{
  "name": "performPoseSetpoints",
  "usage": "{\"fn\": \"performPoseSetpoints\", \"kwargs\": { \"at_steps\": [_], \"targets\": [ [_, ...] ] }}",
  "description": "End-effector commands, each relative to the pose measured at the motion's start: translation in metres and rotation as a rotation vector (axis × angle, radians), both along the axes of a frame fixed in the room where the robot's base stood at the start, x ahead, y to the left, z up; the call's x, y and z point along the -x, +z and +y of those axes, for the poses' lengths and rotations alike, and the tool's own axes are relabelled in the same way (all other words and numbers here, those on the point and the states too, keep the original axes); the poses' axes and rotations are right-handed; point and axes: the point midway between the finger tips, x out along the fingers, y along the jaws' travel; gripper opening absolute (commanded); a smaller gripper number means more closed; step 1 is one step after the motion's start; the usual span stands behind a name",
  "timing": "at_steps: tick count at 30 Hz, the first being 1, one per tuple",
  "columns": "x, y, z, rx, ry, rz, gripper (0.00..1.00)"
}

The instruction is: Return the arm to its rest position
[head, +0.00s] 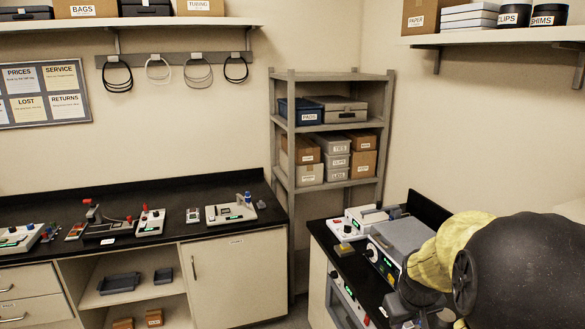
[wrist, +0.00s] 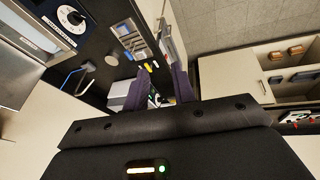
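My arm shows large at the lower right of the head view, with a yellow sleeve and a dark rounded part, over the right bench. Its end is mostly hidden at the bottom edge of that view. In the wrist view my gripper (wrist: 162,70) has two dark purple fingers standing apart, and I see nothing held between them. The fingers point over the black bench top and its instruments. A grey boxy instrument with a dial (head: 385,256) stands right beside the arm; a dial panel (wrist: 72,18) shows in the wrist view's upper left corner.
A grey shelf rack (head: 278,160) stands in the corner. The left bench (head: 185,238) carries several small devices. The wrist view shows open floor (wrist: 225,30) at upper right.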

Motion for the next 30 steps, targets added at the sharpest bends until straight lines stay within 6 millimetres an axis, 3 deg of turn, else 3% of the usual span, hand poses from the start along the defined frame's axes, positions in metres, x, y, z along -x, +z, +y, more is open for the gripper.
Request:
{"fn": "performPoseSetpoints", "kwargs": {
  "at_steps": [1,3,6,9,13,30],
  "targets": [
    [0.013,-0.016,0.028,-0.034,0.005,0.010,0.26],
    [0.033,-0.032,0.063,-0.081,-0.003,0.027,0.26],
    [0.065,-0.052,0.103,-0.133,-0.018,0.056,0.26],
    [0.091,-0.066,0.128,-0.164,-0.033,0.080,0.26],
    [0.105,-0.072,0.139,-0.178,-0.045,0.093,0.26],
    [0.104,-0.071,0.138,-0.177,-0.046,0.093,0.26]
  ]
}}
